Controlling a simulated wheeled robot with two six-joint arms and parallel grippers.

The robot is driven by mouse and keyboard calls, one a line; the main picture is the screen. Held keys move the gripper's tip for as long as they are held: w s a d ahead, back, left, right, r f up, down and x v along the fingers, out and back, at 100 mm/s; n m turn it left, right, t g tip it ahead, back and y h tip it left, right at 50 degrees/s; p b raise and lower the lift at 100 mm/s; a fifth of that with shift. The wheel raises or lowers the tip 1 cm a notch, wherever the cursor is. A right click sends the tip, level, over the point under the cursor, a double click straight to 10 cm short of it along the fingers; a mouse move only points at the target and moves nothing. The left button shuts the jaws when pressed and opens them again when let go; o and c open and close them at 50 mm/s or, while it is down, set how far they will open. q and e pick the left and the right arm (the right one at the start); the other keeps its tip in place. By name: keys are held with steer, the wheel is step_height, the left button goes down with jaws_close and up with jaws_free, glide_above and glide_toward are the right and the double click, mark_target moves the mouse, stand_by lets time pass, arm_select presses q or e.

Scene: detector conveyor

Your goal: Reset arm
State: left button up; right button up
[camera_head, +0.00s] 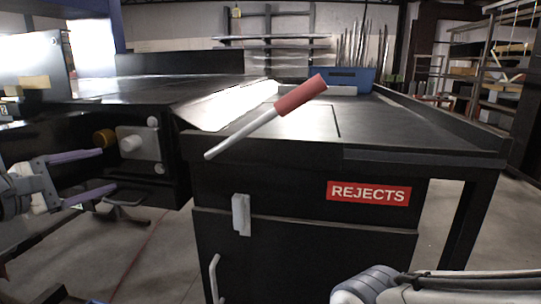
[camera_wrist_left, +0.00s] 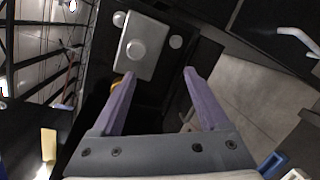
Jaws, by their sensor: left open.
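A lever arm with a white rod and red grip (camera_head: 301,96) slants up to the right above the front edge of the black REJECTS cabinet. A grey box with a round pale button (camera_head: 132,143) is on the dark machine side at left; the button also shows in the left wrist view (camera_wrist_left: 136,49). An orange round knob (camera_head: 104,138) is beside the box. My left gripper (camera_head: 108,170) is open, with its purple fingers pointing toward the machine side. In the left wrist view the fingers (camera_wrist_left: 159,73) are apart with nothing between them, just below the box.
The black cabinet with a red REJECTS sign (camera_head: 368,193) stands in the middle, with a handle (camera_head: 215,278) low on its front. A blue bin (camera_head: 341,77) is at the back of its top. My right arm's link shows at the bottom right. Grey floor is open at right.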

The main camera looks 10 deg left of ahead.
arm_select(q)
steer(key=s+d+f+m+g+h, duration=0.2)
steer(key=d+f+m+g, duration=0.4)
steer(key=d, duration=0.7)
steer(key=s+d+f+m+g+h, duration=0.15)
steer(key=d+f+m+g, duration=0.4)
steer(key=d+f, duration=0.55)
steer(key=s+d+f+m+g+y, duration=0.25)
steer(key=s+d+f+m, duration=0.2)
steer(key=s+m, duration=0.35)
steer(key=s+d+f+m+g+y, duration=0.2)
steer(key=s+d+f+m+y, duration=0.25)
steer(key=s+m, duration=0.3)
step_height(320, 180, up, 22)
steer(key=p, duration=2.1)
steer(key=shift+d+m, duration=0.4)
steer(key=shift+f, duration=0.1)
